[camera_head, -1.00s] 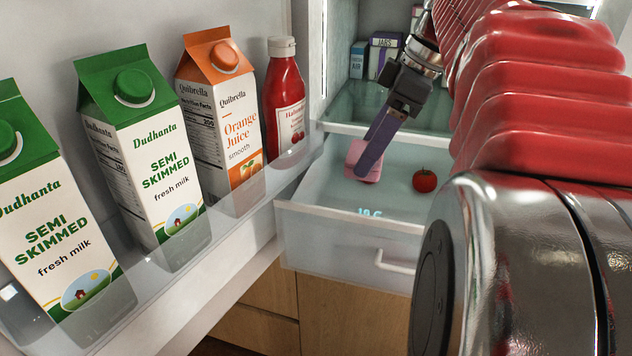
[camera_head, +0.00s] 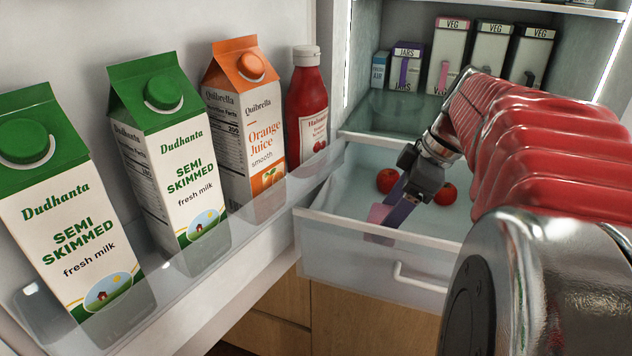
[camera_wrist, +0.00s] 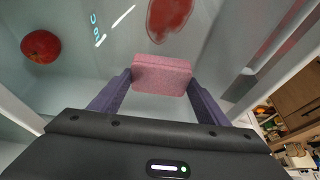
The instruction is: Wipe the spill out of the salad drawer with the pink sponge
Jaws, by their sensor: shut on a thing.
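The salad drawer (camera_head: 375,258) is pulled out, a clear box with a white handle. My gripper (camera_head: 388,214) reaches down into it near the front wall. Its purple fingers are shut on the pink sponge (camera_head: 378,213). In the wrist view the sponge (camera_wrist: 161,75) sits between the fingertips (camera_wrist: 160,84). A red spill (camera_wrist: 170,14) lies on the drawer floor just beyond the sponge, apart from it in the picture. I cannot make out the spill in the head view. Whether the sponge touches the floor is unclear.
Milk cartons (camera_head: 170,170), an orange juice carton (camera_head: 243,130) and a ketchup bottle (camera_head: 307,110) fill the door shelf at left. Labelled boxes (camera_head: 447,55) stand behind.

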